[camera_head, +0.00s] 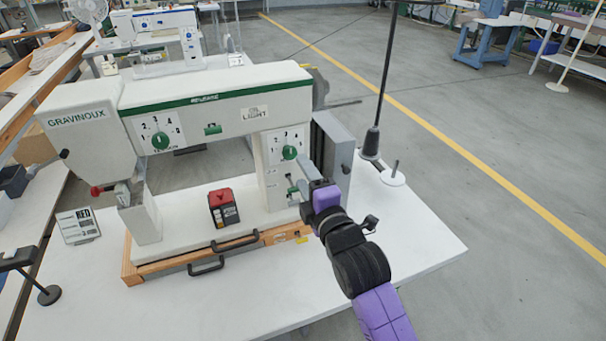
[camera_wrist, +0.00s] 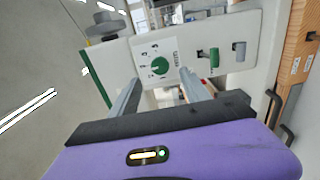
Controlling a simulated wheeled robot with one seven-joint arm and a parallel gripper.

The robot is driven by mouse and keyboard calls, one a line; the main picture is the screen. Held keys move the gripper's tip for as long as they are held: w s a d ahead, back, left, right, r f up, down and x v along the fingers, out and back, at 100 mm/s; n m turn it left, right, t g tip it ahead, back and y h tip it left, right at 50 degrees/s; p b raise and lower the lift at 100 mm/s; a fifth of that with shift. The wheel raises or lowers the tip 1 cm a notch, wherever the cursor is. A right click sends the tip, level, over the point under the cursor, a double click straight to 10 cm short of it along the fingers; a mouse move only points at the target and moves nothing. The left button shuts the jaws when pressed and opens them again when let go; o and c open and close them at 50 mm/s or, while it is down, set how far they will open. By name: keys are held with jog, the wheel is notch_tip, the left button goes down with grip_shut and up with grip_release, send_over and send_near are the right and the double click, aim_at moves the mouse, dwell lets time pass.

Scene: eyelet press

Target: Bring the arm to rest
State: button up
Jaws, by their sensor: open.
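My gripper (camera_head: 306,178) is at the right end of the white eyelet press (camera_head: 215,97), in front of its right column. In the wrist view its two grey fingers (camera_wrist: 158,90) are spread apart with nothing held between them. Beyond them is the press's right dial plate (camera_wrist: 158,66) with a green knob. A green lever and a grey lever sit on the column beside the dial. In the head view my purple and black arm reaches up from the lower right. I cannot tell the exact gap between the fingertips and the press.
A red and black box (camera_head: 223,208) sits on the press base. A card reading RED (camera_head: 77,226) stands at the left. A grey box (camera_head: 333,150) and a thread stand (camera_head: 393,177) are by the right end. The white table (camera_head: 400,240) is bare at the front right.

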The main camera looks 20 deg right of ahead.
jog(key=s+r+m+t+h, duration=0.15)
jog(key=s+r+m, duration=0.25)
jog(key=s+m, duration=0.45)
jog(key=s+f+m+g, duration=0.2)
jog(key=s+f+m, duration=0.2)
jog(key=s, duration=1.5)
jog(key=s+f+m+g+y, duration=0.1)
jog(key=s+f+m, duration=0.4)
jog(key=s, duration=1.4)
notch_tip(320, 180, down, 3)
jog(key=shift+s+r+g, duration=0.1)
jog(key=shift+s+g, duration=0.1)
jog(key=shift+g, duration=0.65)
jog(key=shift+m+y, duration=0.25)
